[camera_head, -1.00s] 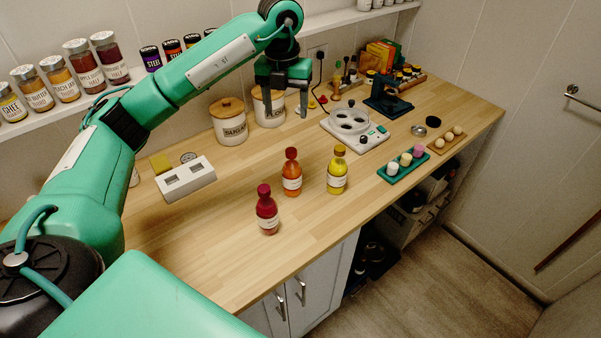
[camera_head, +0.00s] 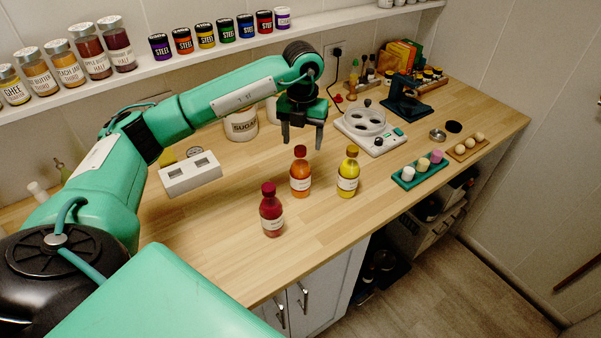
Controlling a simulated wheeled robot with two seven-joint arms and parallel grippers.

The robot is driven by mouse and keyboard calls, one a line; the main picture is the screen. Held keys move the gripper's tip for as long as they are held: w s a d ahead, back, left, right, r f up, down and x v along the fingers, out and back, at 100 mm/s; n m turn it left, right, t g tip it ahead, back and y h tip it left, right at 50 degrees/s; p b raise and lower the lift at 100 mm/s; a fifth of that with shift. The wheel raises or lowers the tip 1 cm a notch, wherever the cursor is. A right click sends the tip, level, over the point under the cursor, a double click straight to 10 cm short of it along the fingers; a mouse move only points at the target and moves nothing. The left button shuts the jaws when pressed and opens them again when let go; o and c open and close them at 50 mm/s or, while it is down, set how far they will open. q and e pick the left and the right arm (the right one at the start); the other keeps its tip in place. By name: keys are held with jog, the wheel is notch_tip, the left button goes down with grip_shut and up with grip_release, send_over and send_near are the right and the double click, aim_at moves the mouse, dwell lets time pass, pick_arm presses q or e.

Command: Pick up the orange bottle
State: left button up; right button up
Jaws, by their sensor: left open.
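The orange bottle (camera_head: 300,176), with a dark red cap and a white label, stands upright on the wooden counter. A dark red bottle (camera_head: 271,212) stands at its front left and a yellow bottle (camera_head: 348,173) at its right. My left gripper (camera_head: 302,142) is open, its two fingers pointing down. My right gripper is not in view.
The wooden counter (camera_head: 225,235) is clear in front of the bottles. A white two-slot block (camera_head: 190,174) lies to the left, and a sugar canister (camera_head: 241,124) stands behind. An egg cooker base (camera_head: 372,139) and a green tray (camera_head: 403,182) are to the right.

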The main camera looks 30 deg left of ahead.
aim_at(300, 148)
pick_arm(q)
jog(key=shift+f, duration=0.5)
jog(key=shift+f+p, duration=0.35)
jog(key=shift+p, duration=0.15)
jog(key=f+p, duration=0.1)
jog(key=f, duration=0.2)
jog(key=shift+s+a+f+p, duration=0.15)
jog(key=shift+a+f+p, duration=0.05)
jog(key=shift+p, duration=0.15)
jog(key=shift+f, duration=0.5)
grip_shut()
